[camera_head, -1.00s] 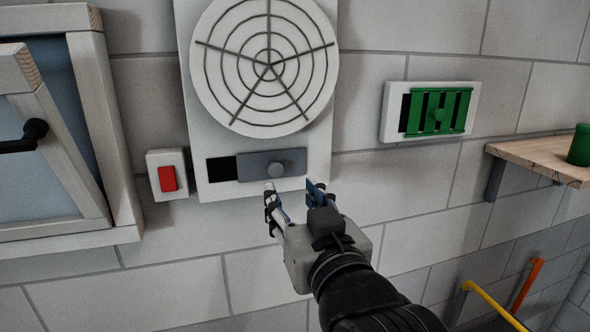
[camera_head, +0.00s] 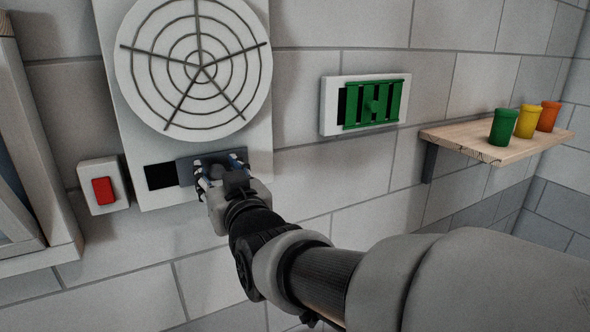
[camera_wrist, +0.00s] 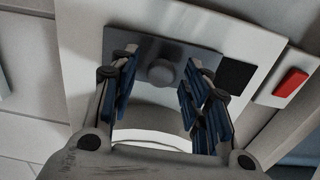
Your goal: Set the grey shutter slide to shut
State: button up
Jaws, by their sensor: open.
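The grey shutter slide (camera_head: 187,172) is a flat plate with a round knob, set low on the white fan panel (camera_head: 258,151). In the head view a black opening (camera_head: 160,176) shows to its left. In the wrist view the slide (camera_wrist: 128,50), its knob (camera_wrist: 161,72) and the black opening (camera_wrist: 236,76) show, with the opening to the right. My gripper (camera_head: 220,168) is at the slide and hides the knob in the head view. In the wrist view my gripper (camera_wrist: 160,88) is open, its fingers on either side of the knob with gaps between.
A red switch (camera_head: 103,191) on a white box is left of the panel. A green slotted vent (camera_head: 372,104) is on the wall to the right. A wooden shelf (camera_head: 465,146) holds green, yellow and orange cups. A window frame (camera_head: 40,200) is at the far left.

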grip_shut()
dwell(0.3)
dwell(0.3)
